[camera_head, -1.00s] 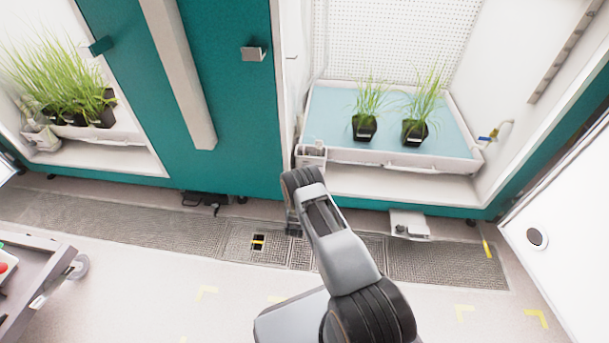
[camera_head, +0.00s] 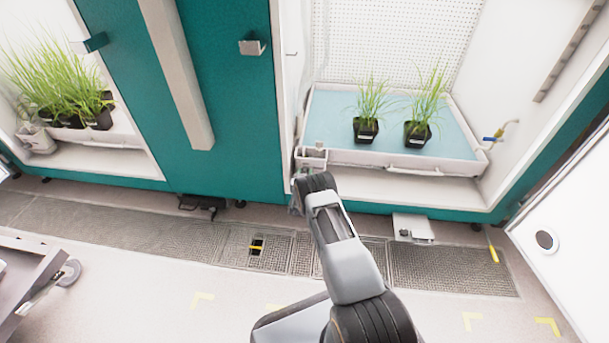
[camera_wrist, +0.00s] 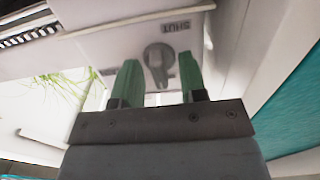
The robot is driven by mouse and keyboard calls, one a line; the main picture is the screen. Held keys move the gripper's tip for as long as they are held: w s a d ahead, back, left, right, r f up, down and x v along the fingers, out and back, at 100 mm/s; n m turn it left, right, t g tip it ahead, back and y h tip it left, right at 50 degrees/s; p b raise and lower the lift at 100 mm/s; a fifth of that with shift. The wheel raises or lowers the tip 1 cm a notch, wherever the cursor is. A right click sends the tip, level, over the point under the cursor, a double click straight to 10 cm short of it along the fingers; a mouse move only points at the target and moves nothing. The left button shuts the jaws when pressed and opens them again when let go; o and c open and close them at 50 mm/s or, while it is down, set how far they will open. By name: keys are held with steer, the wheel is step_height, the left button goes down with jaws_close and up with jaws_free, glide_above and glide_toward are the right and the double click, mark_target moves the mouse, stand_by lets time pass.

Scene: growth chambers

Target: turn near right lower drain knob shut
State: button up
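The grey drain knob (camera_wrist: 157,54) is in the wrist view, on a pale panel with an upside-down "SHUT" label (camera_wrist: 176,27) above it in the picture. Its narrow handle points down in the picture, away from the label. My gripper (camera_wrist: 158,60) is open, with one green finger on each side of the knob. I cannot tell whether either finger touches it. In the head view my arm covers the gripper and knob, near the front left corner of the right chamber's tray (camera_head: 400,166).
Two potted grass plants (camera_head: 367,129) stand on the blue tray surface. A small white box (camera_head: 312,158) is at the tray's left corner. A teal chamber door (camera_head: 225,100) with handles stands left. A floor grate (camera_head: 450,277) runs along the chambers. A cart (camera_head: 28,285) is at lower left.

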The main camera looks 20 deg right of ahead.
steer(key=c, duration=0.6)
steer(key=shift+o, duration=0.2)
steer(key=shift+n+b, duration=0.6)
steer(key=shift+n, duration=0.6)
steer(key=n, duration=0.4)
steer(key=shift+w+a+n, duration=0.1)
steer(key=shift+n, duration=0.2)
steer(key=n, duration=1)
steer(key=shift+a+f+n, duration=0.1)
steer(key=shift+n, duration=0.3)
